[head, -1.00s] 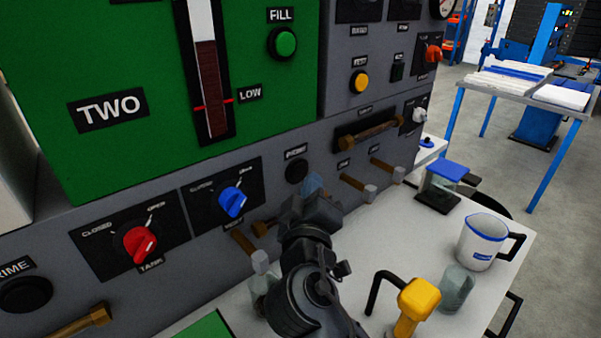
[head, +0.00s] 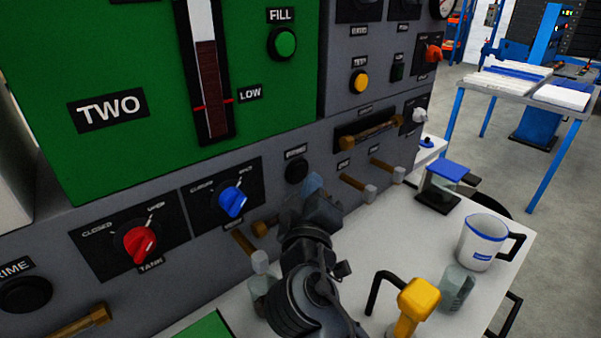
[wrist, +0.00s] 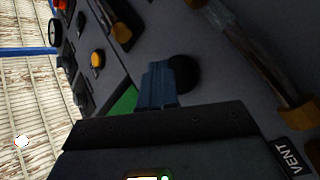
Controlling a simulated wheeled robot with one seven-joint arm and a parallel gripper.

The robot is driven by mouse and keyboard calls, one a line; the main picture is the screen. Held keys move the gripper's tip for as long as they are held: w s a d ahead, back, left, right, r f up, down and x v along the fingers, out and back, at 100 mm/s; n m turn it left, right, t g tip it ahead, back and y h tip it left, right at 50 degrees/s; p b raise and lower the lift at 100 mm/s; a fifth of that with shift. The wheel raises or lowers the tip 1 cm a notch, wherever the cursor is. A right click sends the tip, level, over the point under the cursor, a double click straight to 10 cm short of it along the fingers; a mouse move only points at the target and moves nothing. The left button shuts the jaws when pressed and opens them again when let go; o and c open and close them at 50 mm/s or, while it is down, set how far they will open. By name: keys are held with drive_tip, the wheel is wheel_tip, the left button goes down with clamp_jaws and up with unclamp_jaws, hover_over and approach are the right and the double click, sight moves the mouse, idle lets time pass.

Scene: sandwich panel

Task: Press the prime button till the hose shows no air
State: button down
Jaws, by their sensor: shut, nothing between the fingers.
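A round black button (head: 297,171) with a small blurred label above it sits on the grey panel, right of the blue knob. It also shows in the wrist view (wrist: 186,74), just beside my fingertips. My gripper (head: 313,183) is shut and empty, its blue fingers (wrist: 159,82) pointing at the panel by this button. I cannot tell whether they touch it. A second black button (head: 25,294), labelled PRIME in part, is at the lower left. A clear hose (wrist: 249,50) with brass ends crosses the upper right of the wrist view; I cannot tell whether air is in it.
A red tank knob (head: 140,243) and a blue vent knob (head: 233,201) are on the panel. On the white bench stand a yellow-topped object (head: 417,298), a glass jar (head: 457,287), a white mug (head: 482,243) and a blue-lidded container (head: 440,180).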

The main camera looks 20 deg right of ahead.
drive_tip(key=shift+w, duration=0.1)
idle(0.4)
drive_tip(key=shift+w+a, duration=0.15)
drive_tip(key=shift+w, duration=0.15)
drive_tip(key=shift+w+a+b, duration=0.1)
drive_tip(key=shift+w+b, duration=0.25)
drive_tip(key=shift+b, duration=0.1)
idle(0.6)
drive_tip(key=shift+s, duration=0.1)
drive_tip(key=shift+s+d, duration=0.25)
drive_tip(key=shift+s, duration=0.45)
drive_tip(key=shift+s, duration=0.1)
drive_tip(key=s, duration=0.1)
drive_tip(key=s+d, duration=0.1)
drive_tip(key=s, duration=0.2)
drive_tip(key=shift+s+d, duration=0.25)
drive_tip(key=shift+s, duration=0.1)
idle(1.4)
